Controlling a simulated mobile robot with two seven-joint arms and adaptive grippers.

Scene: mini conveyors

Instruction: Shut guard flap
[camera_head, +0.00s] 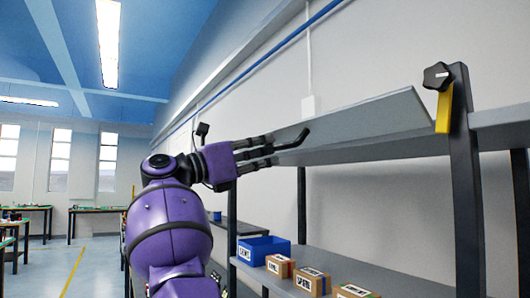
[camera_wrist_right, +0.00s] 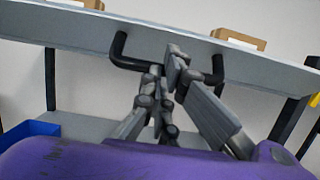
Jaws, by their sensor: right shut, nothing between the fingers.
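The guard flap (camera_head: 375,118) is a long grey panel along the upper rail of the dark frame. It looks tilted, with its right end standing above the rail. In the right wrist view the light grey panel (camera_wrist_right: 75,30) bears a black bar handle (camera_wrist_right: 119,48). My purple right gripper (camera_head: 278,150) is at the panel's left part. In the wrist view its shut fingers (camera_wrist_right: 176,72) overlap the middle of the handle, with nothing between them. I cannot tell whether they touch it. My left gripper is not in view.
A black knob (camera_head: 437,76) with a yellow tab (camera_head: 444,108) sits on the dark post (camera_head: 466,190) at right. The lower shelf (camera_head: 400,273) carries a blue bin (camera_head: 263,250) and several cardboard boxes (camera_head: 312,281). Tan items (camera_wrist_right: 240,38) show beyond the panel.

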